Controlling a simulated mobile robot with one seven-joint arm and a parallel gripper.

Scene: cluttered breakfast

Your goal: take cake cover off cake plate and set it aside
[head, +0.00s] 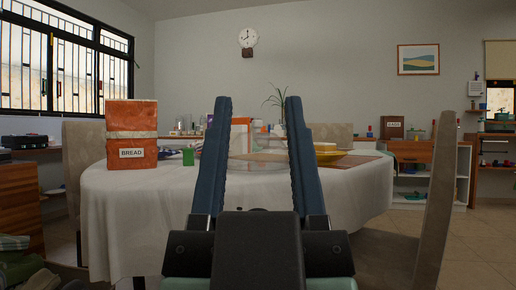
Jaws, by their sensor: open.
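The table has a white cloth (140,205). An orange bread box (131,135) stands at its left, with a small green item (188,157) beside it. Chairs stand around; one chair back (437,190) is close at right.

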